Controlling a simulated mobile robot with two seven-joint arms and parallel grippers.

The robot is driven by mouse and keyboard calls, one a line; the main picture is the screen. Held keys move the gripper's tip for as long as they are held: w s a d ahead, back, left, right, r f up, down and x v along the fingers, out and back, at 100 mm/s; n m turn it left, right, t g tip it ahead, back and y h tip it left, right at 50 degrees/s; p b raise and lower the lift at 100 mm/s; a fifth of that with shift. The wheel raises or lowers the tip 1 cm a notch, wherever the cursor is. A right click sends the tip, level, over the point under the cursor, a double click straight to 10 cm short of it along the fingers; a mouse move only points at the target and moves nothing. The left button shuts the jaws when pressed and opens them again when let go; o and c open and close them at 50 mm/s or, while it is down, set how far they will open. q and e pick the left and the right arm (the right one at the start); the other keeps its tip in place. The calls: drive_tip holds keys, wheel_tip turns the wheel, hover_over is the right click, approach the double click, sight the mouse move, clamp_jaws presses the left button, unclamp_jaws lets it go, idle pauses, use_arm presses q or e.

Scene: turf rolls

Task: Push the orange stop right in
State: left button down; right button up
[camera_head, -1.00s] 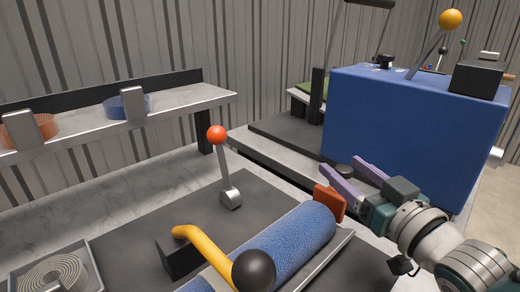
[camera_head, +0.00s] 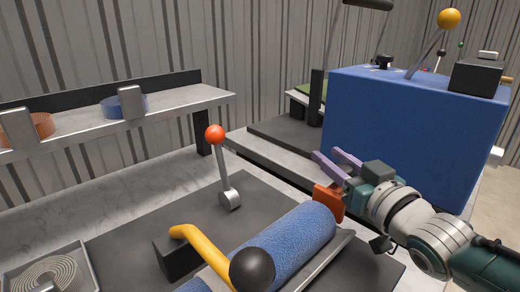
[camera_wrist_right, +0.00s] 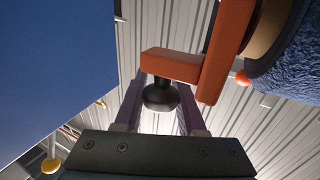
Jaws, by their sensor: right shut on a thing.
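The orange stop (camera_head: 328,202) stands at the far right end of the blue turf roll (camera_head: 290,245). In the right wrist view the stop (camera_wrist_right: 190,66) is an orange bracket with a black knob (camera_wrist_right: 160,95) on it. The roll's end with its tan core (camera_wrist_right: 268,28) is close beside the bracket. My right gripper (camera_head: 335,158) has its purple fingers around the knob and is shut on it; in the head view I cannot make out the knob. Any remaining gap between stop and roll is hard to judge. My left gripper is not in view.
A red-ball lever (camera_head: 222,165) stands behind the roll. A yellow handle (camera_head: 200,250) with a black ball is in front of it. A big blue box (camera_head: 410,135) stands close behind my right gripper. A shelf (camera_head: 170,105) runs along the left wall.

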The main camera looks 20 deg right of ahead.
clamp_jaws()
idle(0.8)
